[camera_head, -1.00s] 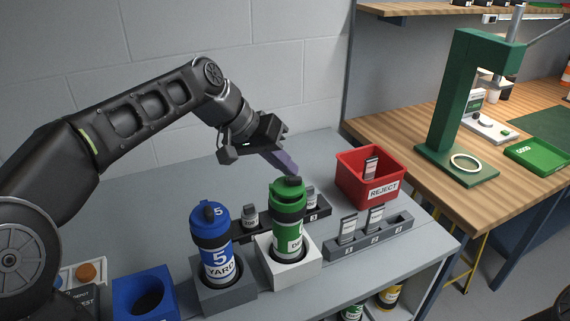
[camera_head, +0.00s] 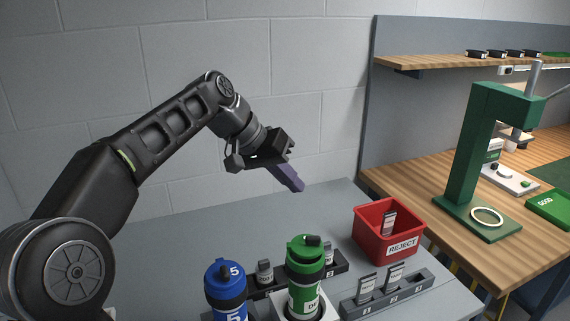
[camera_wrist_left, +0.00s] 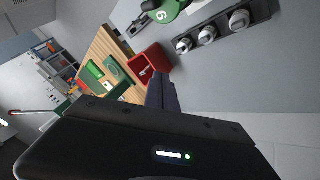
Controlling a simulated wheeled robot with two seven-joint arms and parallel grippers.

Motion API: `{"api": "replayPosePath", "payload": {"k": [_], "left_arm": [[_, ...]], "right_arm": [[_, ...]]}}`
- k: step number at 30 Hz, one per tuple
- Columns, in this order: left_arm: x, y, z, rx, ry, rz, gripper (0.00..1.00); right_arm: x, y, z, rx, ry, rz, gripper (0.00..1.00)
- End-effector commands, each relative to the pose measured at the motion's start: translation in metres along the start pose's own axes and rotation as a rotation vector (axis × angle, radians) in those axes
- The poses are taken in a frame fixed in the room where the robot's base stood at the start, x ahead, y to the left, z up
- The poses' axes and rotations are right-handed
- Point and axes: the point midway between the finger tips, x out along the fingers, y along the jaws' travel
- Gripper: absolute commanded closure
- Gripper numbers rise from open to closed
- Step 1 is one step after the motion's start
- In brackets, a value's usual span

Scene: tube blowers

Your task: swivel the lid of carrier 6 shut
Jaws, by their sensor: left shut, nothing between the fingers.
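Carrier 6 (camera_head: 304,275) is the green tube, upright in a white holder (camera_head: 325,312). Its green lid (camera_head: 303,247) lies at its top with a dark piece on it; I cannot tell whether it is fully shut. In the left wrist view the green top marked 6 (camera_wrist_left: 162,10) is cut off by the upper edge. My left gripper (camera_head: 298,186) is shut and empty, its purple fingers in the air above and behind the carrier, apart from it. The fingers also show in the left wrist view (camera_wrist_left: 162,92). My right gripper is not in view.
The blue carrier 5 (camera_head: 226,287) stands left of carrier 6. A dark rack (camera_head: 340,262) is behind it, a grey rack (camera_head: 415,288) to the right. A red REJECT bin (camera_head: 372,245) stands beyond. The grey tabletop (camera_head: 190,245) behind left is clear.

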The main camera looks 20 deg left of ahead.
Motion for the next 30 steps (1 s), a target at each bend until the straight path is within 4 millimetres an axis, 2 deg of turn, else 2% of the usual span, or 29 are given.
{"api": "replayPosePath", "payload": {"k": [6,17,23,30], "left_arm": [[-0.021,-0.006,-0.018,-0.003,-0.001,-0.002,1.00],[-0.025,-0.007,-0.020,-0.002,-0.002,-0.001,1.00],[-0.027,-0.013,-0.020,-0.014,0.000,-0.007,0.85],[-0.043,-0.042,-0.019,-0.071,0.017,-0.034,0.66]], "right_arm": [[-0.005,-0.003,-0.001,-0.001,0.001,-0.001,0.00],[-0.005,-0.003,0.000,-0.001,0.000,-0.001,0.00],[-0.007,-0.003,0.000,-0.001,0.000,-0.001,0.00],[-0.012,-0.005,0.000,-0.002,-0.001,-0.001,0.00]]}}
